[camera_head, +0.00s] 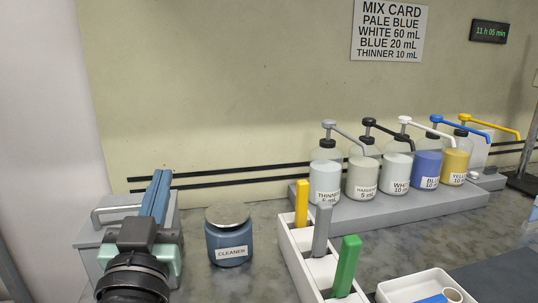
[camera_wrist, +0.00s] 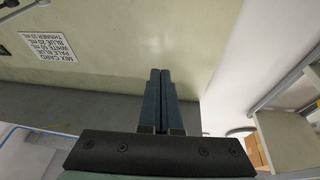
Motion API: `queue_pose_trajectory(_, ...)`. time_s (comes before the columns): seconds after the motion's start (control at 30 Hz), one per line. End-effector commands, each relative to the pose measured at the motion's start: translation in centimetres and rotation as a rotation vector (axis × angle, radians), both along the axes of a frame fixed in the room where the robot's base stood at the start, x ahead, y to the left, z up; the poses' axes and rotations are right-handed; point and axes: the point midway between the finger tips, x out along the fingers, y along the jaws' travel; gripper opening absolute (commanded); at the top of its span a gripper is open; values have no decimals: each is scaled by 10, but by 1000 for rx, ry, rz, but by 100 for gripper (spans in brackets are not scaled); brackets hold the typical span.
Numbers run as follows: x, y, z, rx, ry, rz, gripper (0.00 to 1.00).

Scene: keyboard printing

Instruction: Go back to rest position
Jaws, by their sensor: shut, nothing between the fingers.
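My gripper (camera_head: 162,178) is at the left of the head view, with its two blue-grey fingers together and pointing towards the wall. It also shows in the wrist view (camera_wrist: 160,72), where the fingers are shut against each other with nothing between them. In the head view the gripper is in front of a grey box with a handle (camera_head: 97,236) and hides part of it. I cannot tell from the picture whether they touch.
A cleaner jar (camera_head: 229,238) stands right of my gripper. A white rack (camera_head: 292,252) holds yellow, grey and green upright pieces. Several pump bottles stand on a grey stepped base (camera_head: 400,211) at the back right. A white tray (camera_head: 385,294) is at front right. A mix card (camera_head: 389,30) hangs on the wall.

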Motion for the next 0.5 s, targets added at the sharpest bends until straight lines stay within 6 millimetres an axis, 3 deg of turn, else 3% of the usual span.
queue_pose_trajectory(0.03,-8,-31,34,20,-64,-32,0)
queue_pose_trajectory(0.1,-23,-64,73,29,-144,-63,0)
queue_pose_trajectory(0.3,-94,-139,166,5,-385,-147,0)
queue_pose_trajectory(0.4,-141,-164,203,-36,-512,-189,0)
queue_pose_trajectory(0.5,-137,-160,243,-37,-500,-180,0)
